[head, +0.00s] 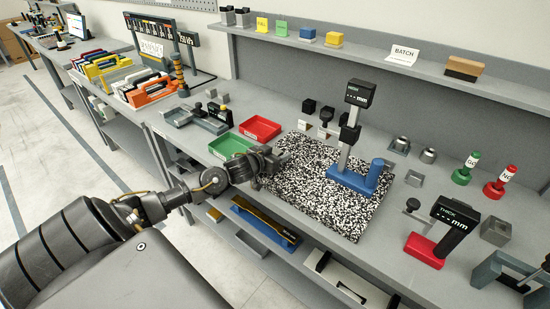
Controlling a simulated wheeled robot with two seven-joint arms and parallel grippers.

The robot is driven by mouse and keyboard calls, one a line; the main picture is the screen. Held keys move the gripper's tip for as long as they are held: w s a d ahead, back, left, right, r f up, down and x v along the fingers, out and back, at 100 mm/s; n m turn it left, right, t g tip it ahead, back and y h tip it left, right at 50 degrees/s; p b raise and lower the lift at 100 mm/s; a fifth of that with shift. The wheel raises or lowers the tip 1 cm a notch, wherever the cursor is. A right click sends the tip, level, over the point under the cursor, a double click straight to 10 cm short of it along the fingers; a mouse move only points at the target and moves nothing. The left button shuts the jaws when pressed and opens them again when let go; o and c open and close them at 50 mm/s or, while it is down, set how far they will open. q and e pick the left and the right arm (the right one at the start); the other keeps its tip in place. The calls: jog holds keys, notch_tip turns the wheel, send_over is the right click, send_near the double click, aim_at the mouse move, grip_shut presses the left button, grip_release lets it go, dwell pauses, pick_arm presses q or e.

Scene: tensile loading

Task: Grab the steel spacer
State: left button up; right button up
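My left arm comes in from the lower left. Its dark gripper (274,168) is over the front left edge of the speckled black-and-white mat (305,201); whether its fingers are apart is too small to tell. Several small grey metal pieces are on the bench to the right of the mat: one with a round top (400,145), another like it (428,155), a square one (415,178) and a block (495,231). I cannot tell which of them is the steel spacer. All are well away from my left gripper. My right gripper is not in view.
A gauge on a blue base (360,178) stands on the mat. A red-based gauge (425,251) is at the right. Green (229,146) and red (260,128) trays lie beyond my gripper. Green and red stamps (495,190) stand far right. A shelf (340,52) runs along the back.

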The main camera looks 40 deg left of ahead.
aim_at(277, 149)
pick_arm(q)
jog(key=c, duration=1)
grip_shut()
jog(key=shift+r, duration=0.1)
jog(key=shift+r, duration=0.4)
notch_tip(277, 149, up, 2)
jog(key=shift+a+r+b, duration=0.1)
jog(key=shift+r+b, duration=0.15)
jog(key=shift+b, duration=0.3)
jog(key=s+a+r, duration=0.9)
jog(key=s, duration=0.1)
jog(key=shift+a+r, duration=0.2)
jog(key=shift+r, duration=0.1)
